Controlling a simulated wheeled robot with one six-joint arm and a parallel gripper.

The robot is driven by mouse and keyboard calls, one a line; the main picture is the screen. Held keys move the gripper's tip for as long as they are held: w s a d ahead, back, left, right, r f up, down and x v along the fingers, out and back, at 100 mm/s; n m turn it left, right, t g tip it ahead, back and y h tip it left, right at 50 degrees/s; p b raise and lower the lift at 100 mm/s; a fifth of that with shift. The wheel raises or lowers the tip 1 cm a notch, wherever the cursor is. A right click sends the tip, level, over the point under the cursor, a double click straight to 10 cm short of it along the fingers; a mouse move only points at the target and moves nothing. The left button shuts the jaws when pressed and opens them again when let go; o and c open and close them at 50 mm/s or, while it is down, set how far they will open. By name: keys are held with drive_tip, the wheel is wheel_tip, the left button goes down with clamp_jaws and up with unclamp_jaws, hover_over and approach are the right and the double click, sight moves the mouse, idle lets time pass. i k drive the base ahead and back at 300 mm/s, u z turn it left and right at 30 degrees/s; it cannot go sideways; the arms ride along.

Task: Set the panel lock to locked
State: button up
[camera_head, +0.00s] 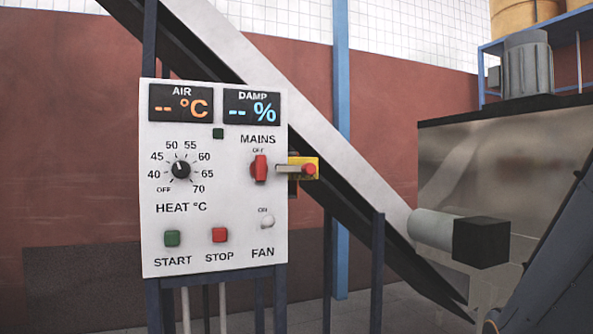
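The white control panel (215,215) stands upright on dark posts, left of the middle in the head view. No part of it is labelled as a lock. At its right edge is a yellow plate (309,159) with a red round button (310,170) and a short grey bar (288,169) lying level beside it. I cannot tell whether this is the panel lock or which state it is in. The red MAINS switch (260,169) stands upright under the word OFF. My gripper is not in view.
The panel also carries a black heat dial (181,169), a green START button (172,238), a red STOP button (219,235) and a pale FAN switch (267,221). A slanted chute (270,80) runs behind it. A grey cylinder (433,229) juts out at right.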

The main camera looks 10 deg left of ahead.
sight(309, 169)
drive_tip(key=z, duration=0.05)
drive_tip(key=k, duration=0.5)
drive_tip(key=u, duration=1.2)
drive_tip(key=i, duration=0.9)
drive_tip(key=z, duration=1.75)
